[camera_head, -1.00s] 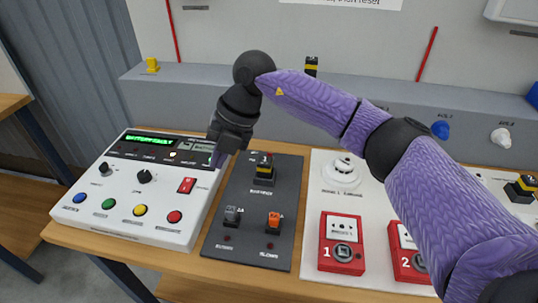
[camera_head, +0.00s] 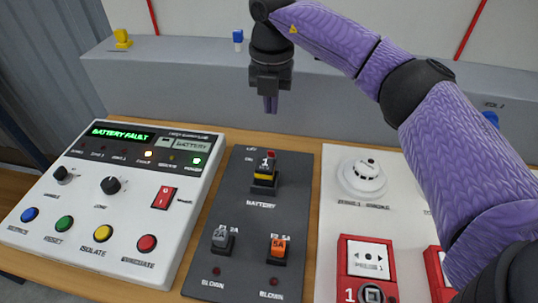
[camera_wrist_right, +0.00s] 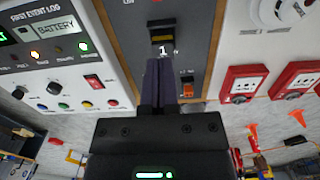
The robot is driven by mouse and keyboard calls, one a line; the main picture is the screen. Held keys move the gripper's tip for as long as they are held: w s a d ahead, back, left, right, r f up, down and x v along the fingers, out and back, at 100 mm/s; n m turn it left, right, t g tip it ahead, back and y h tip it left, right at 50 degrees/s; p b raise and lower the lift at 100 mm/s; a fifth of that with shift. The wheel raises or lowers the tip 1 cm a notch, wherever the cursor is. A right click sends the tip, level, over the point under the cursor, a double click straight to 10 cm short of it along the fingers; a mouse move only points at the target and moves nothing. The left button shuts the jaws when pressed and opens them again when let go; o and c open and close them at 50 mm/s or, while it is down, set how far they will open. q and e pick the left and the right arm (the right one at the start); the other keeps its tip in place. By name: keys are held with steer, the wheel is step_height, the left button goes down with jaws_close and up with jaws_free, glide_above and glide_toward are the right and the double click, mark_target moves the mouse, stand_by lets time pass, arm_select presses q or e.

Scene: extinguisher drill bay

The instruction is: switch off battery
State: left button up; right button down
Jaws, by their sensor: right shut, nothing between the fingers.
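The battery switch (camera_head: 265,178) is a black block with a yellow band and a "1" on its top part. It stands on the dark grey panel (camera_head: 228,205) above the word BATTERY. In the right wrist view the battery switch (camera_wrist_right: 162,36) lies just beyond my fingertips. My right gripper (camera_head: 271,105) is shut and empty, pointing down. In the head view it appears above the switch, apart from it. In the wrist view its closed fingers (camera_wrist_right: 160,68) point at the switch; the exact gap is unclear. My left gripper is not in view.
The white control panel (camera_head: 60,205), its display reading BATTERY FAULT, stands at left with a red rocker switch (camera_head: 163,197). Grey (camera_head: 222,240) and orange (camera_head: 278,250) fuses sit below the battery switch. A smoke detector (camera_head: 362,178) and red call points (camera_head: 368,265) are at right.

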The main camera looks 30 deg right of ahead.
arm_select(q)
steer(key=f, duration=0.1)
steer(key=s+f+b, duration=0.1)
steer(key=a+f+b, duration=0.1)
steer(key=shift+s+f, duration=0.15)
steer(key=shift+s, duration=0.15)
arm_select(e)
step_height(320, 180, down, 4)
steer(key=shift+w+f, duration=0.1)
steer(key=shift+w, duration=0.05)
